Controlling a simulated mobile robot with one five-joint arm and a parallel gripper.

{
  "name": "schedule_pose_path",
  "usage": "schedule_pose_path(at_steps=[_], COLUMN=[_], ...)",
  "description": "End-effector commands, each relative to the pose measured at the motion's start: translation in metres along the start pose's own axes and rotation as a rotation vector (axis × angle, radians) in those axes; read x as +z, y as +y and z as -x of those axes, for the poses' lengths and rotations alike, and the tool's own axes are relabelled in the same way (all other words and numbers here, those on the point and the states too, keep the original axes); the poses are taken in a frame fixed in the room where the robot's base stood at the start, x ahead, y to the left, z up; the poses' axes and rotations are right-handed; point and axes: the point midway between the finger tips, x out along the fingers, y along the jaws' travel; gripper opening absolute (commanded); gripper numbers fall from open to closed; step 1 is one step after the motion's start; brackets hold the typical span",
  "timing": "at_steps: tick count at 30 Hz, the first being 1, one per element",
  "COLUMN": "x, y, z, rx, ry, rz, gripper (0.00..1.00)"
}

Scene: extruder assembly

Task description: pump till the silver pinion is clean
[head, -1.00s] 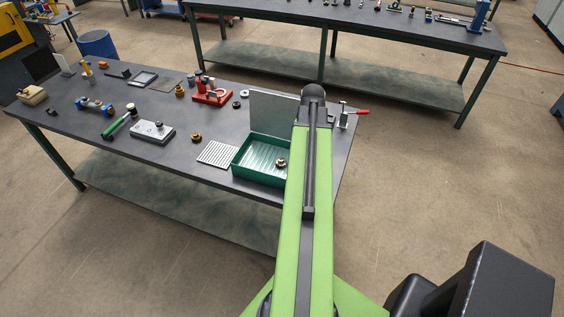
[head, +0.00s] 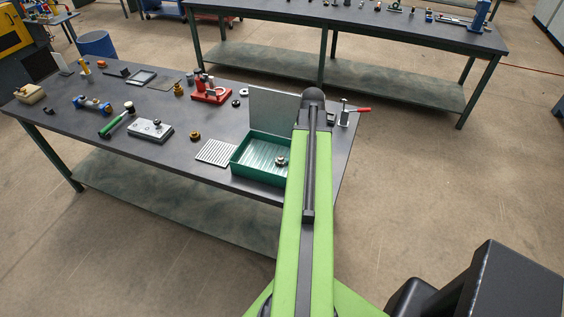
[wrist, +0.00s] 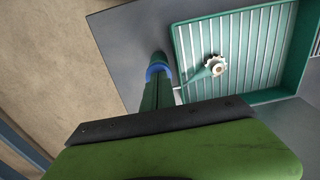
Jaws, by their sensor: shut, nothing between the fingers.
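The silver pinion (head: 280,160) is a small toothed wheel lying in the green ribbed tray (head: 237,162) at the workbench's front right edge. In the wrist view the pinion (wrist: 216,66) lies in the tray (wrist: 182,45), near its lower left corner. My gripper (wrist: 158,77) is shut, its narrow dark green fingers just left of the tray, apart from the pinion. A blue band shows at their far end; I cannot tell what it belongs to. A thin greenish tapered piece points from beside the fingers toward the pinion. In the head view my arm hides the gripper.
A grey upright panel (head: 273,112) stands behind the tray, and a ribbed plate (head: 215,152) lies to its left. A red-handled clamp (head: 345,112) stands at the bench's right end. Several tools and parts cover the bench's left side. A second bench (head: 350,31) stands behind.

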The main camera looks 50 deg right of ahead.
Motion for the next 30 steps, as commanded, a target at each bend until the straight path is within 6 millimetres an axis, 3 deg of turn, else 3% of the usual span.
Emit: schedule_pose_path(at_steps=[10,30], x=[0.000,0.000], y=[0.000,0.000], z=[0.001,0.071], rx=[0.000,0.000], ry=[0.000,0.000], rz=[0.000,0.000], gripper=[0.00,0.00])
